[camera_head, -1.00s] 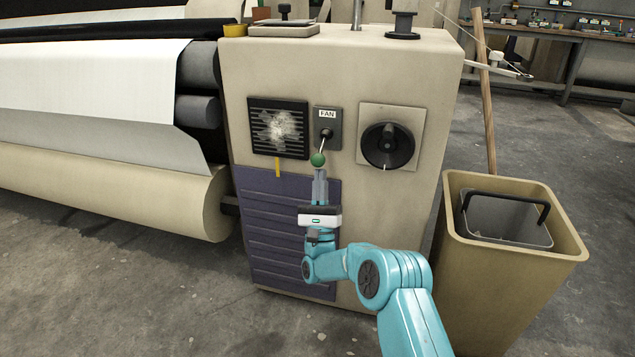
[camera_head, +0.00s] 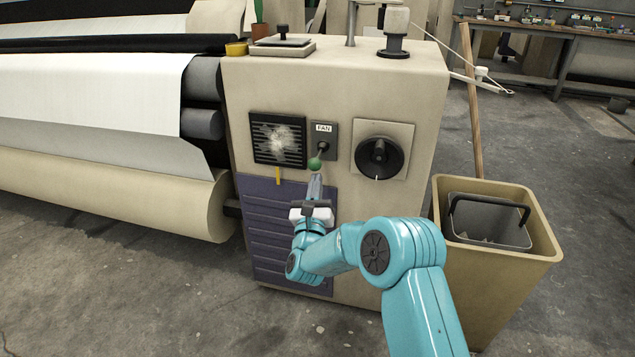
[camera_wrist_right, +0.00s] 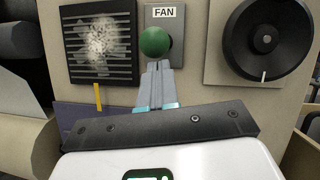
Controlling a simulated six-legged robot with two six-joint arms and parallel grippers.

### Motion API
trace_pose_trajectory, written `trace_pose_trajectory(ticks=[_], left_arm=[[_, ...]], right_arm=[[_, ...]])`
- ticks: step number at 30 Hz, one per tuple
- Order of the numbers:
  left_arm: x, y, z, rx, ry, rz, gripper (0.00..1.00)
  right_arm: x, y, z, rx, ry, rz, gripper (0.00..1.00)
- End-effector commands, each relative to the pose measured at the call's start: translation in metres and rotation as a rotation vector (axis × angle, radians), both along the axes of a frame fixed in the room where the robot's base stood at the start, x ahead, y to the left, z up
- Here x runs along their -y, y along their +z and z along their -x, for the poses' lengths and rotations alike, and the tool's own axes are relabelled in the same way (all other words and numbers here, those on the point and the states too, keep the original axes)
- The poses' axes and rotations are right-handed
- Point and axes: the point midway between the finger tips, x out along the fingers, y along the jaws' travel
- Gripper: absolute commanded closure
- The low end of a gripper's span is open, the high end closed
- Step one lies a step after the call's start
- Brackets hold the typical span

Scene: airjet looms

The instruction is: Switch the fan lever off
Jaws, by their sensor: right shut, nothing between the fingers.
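The fan lever is a short lever with a green ball knob (camera_head: 314,164) on a grey plate labelled FAN (camera_head: 323,138), on the cream machine cabinet's front. The lever points downward from its pivot. The green knob (camera_wrist_right: 154,41) also shows in the right wrist view, hiding most of the lever shaft. My right gripper (camera_head: 316,178) is shut and empty, its fingertips just below the knob. In the wrist view the fingertips (camera_wrist_right: 159,66) are right under the knob; I cannot tell whether they touch it. My left gripper is not in view.
A dusty vent grille (camera_head: 278,139) with a yellow tag (camera_head: 278,176) is left of the lever. A black rotary knob (camera_head: 379,157) is to its right. A beige bin (camera_head: 490,290) stands right of the cabinet. A cloth roll (camera_head: 120,195) lies to the left.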

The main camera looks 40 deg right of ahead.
Motion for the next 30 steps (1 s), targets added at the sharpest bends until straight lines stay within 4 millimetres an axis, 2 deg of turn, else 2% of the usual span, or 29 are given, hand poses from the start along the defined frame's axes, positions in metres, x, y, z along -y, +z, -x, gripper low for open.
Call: trace_pose_trajectory(ticks=[6, 9, 15, 30], left_arm=[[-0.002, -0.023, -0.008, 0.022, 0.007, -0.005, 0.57], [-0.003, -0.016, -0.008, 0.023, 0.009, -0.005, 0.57], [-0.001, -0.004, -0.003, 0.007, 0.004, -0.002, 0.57], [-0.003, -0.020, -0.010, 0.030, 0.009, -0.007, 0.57]], right_arm=[[-0.003, 0.012, 0.003, -0.034, 0.000, -0.046, 1.00], [-0.005, 0.029, 0.004, -0.071, 0.000, -0.089, 1.00], [-0.006, 0.046, 0.006, -0.169, -0.001, -0.201, 1.00], [-0.007, 0.060, 0.007, -0.202, 0.001, -0.239, 1.00]])
